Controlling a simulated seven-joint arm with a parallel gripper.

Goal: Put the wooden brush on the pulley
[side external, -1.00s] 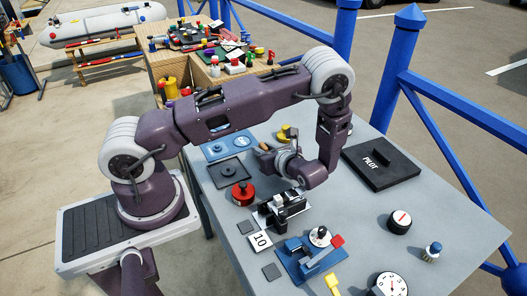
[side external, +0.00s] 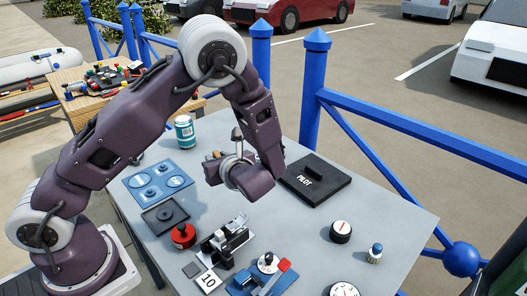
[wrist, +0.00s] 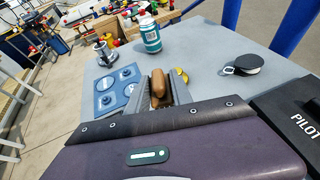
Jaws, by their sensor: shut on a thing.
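The wooden brush (wrist: 158,86) is a brown, rounded piece held between the two grey fingers of my gripper (wrist: 158,97) in the wrist view. A small brown part of the brush (side external: 216,154) shows at my gripper (side external: 222,164) in the side view. My gripper is shut on it above the table. A round black and white piece with a metal ring, which looks like the pulley (wrist: 242,65), lies on the table beyond and to the right of my gripper in the wrist view. I cannot make the pulley out in the side view.
A teal and white can (side external: 185,132) stands at the table's far left. The blue panel (side external: 160,180), red knob (side external: 184,235) and black PILOT box (side external: 315,180) surround my gripper. A yellow piece (wrist: 183,76) lies beyond the brush. Bare table surrounds the pulley.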

